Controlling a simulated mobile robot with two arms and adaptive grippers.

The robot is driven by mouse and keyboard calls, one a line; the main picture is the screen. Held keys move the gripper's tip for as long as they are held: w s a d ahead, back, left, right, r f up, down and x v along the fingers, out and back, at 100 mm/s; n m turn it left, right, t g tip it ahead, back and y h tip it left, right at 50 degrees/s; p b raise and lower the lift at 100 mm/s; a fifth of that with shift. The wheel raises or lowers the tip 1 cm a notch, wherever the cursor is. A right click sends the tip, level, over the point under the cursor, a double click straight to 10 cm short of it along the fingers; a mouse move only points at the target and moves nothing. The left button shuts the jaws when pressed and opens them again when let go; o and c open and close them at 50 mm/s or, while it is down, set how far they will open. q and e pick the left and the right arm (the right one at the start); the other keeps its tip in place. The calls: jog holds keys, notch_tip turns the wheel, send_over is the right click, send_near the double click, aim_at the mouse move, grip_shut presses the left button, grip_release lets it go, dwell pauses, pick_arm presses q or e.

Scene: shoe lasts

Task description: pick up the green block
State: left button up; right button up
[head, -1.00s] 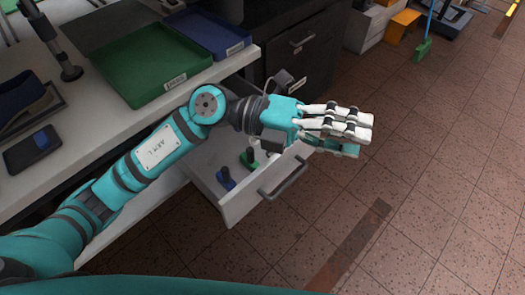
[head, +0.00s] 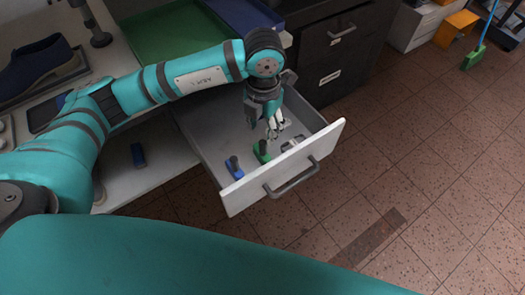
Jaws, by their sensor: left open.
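The green block (head: 261,156) stands in the open white drawer (head: 212,147), near its front. It has a dark upper part, like a handle. My left gripper (head: 275,129) points down into the drawer, just behind and slightly right of the green block. Its pale fingers are open and hold nothing that I can see. I cannot tell whether a finger touches the block. A blue block (head: 234,168) of similar shape stands left of the green one. My right gripper is not in view.
A small grey item (head: 293,143) lies right of the green block. The drawer handle (head: 292,181) sticks out in front. A green tray (head: 165,35) and a blue tray (head: 243,14) rest on the counter. A dark cabinet (head: 335,50) stands behind.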

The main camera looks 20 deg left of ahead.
aim_at(263, 141)
pick_arm(q)
notch_tip(263, 141, down, 9)
jog(key=shift+f+p, duration=0.15)
jog(key=shift+p, duration=0.35)
grip_shut()
